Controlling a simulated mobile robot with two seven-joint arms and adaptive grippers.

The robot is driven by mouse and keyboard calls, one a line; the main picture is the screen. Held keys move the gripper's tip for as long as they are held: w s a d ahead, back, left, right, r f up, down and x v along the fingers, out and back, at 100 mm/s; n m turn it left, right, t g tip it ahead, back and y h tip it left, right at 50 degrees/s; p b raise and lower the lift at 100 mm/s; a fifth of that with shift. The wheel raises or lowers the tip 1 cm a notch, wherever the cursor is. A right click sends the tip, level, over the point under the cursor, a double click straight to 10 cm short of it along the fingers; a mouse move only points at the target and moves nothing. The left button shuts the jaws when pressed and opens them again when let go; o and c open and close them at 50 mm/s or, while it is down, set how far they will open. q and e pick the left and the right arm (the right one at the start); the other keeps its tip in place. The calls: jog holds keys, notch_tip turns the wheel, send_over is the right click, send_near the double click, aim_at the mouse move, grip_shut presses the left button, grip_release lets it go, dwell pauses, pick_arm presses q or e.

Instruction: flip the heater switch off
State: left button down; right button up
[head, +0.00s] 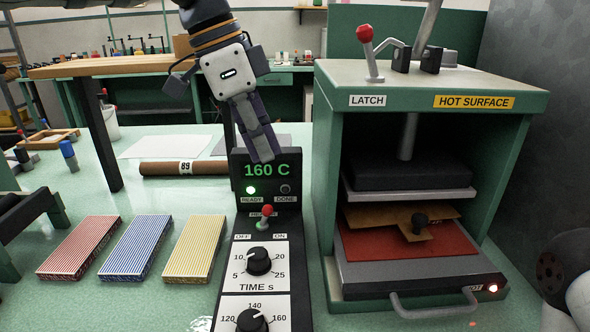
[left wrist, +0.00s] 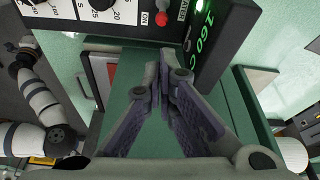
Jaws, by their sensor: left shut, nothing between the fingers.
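The heater switch (head: 266,212) is a small red-tipped toggle on the black control box (head: 238,215). It stands between the OFF and ON labels and seems to lean slightly toward ON. Its red tip also shows in the left wrist view (left wrist: 161,19), close to the ON label. The display above it reads 160 C, and the green READY lamp is lit. My left gripper (head: 268,157) is shut and empty, pointing down by the display, above and apart from the switch. Its closed fingers also show in the left wrist view (left wrist: 163,68). My right gripper is not in view.
A green heat press (head: 325,180) marked HOT SURFACE stands close on the right, with a red-knobbed latch lever (head: 367,45). Two dials (head: 259,261) sit below the switch. Striped blocks (head: 136,248) and a brown roll (head: 160,169) lie on the left.

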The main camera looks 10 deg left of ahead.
aim_at(265, 216)
pick_arm(q)
jog(key=x, duration=0.9)
jog(key=shift+s+d+f, duration=0.1)
jog(key=shift+d+f, duration=0.15)
jog(key=shift+f, duration=0.05)
